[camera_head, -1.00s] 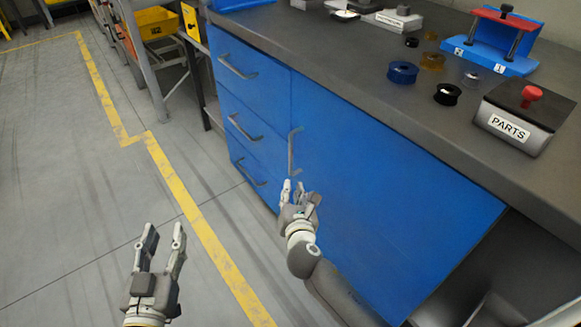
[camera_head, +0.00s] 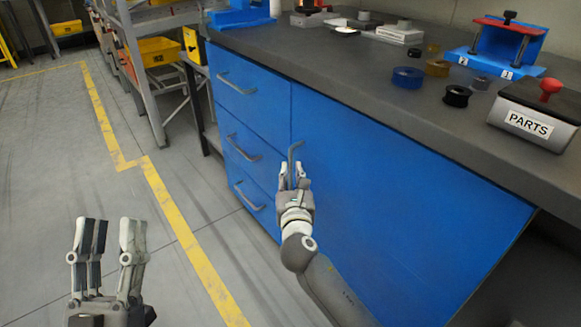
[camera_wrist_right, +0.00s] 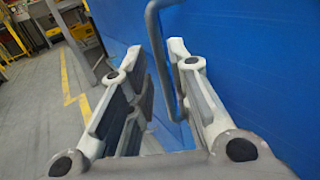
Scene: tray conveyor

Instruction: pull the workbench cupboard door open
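The blue cupboard door (camera_head: 390,200) is flush in the workbench front and looks closed. Its grey vertical bar handle (camera_head: 291,153) is at the door's left edge. My right gripper (camera_head: 292,168) is at this handle, its fingers pointing away from me along the door front. In the right wrist view, the handle (camera_wrist_right: 157,50) runs down between the two parted fingers, nearer the right one; I cannot tell whether it touches. The handle's lower part is hidden behind the fingers in the head view. My left gripper (camera_head: 110,225) is open and empty above the floor at lower left.
Blue drawers (camera_head: 237,145) with grey handles are left of the door. The dark worktop (camera_head: 340,75) above holds a PARTS box (camera_head: 535,110), several rings and a blue-and-red fixture (camera_head: 500,45). The floor (camera_head: 60,190) left of the bench is clear.

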